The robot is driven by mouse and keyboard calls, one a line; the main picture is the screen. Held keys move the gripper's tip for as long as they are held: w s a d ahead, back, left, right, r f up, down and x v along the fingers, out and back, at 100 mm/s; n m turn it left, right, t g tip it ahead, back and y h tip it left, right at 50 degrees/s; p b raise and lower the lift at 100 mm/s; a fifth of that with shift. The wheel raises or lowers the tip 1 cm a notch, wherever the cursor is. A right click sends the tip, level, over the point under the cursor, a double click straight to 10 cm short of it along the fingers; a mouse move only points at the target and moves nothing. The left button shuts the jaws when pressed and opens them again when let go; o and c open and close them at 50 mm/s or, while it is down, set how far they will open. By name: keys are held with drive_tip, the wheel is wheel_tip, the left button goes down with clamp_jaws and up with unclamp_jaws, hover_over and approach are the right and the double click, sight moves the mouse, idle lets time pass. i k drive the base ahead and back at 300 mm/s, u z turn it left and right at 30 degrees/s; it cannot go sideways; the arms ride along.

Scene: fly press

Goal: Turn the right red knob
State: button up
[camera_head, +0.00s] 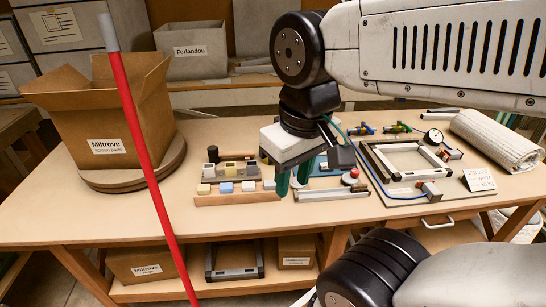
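My gripper (293,177) hangs over the middle of the table, pointing down. Its two green fingers are apart, with nothing visible between them. A small red knob (350,178) shows just right of the fingers, beside a grey metal bar fixture (330,194). Another small reddish part (432,188) sits on a block at the front right of the framed fixture (400,158). I cannot tell which of these is the right red knob. My gripper touches neither of them. My gripper and arm hide part of the table behind them.
A red pole (146,150) stands in front of the table at left. A cardboard box (105,115) sits on a round turntable (130,178). A wooden block rack (236,198) is left of my gripper. A dial gauge (433,137) and rolled towel (497,138) are at right.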

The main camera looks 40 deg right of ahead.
sight(351, 179)
drive_tip(key=z, duration=1.3)
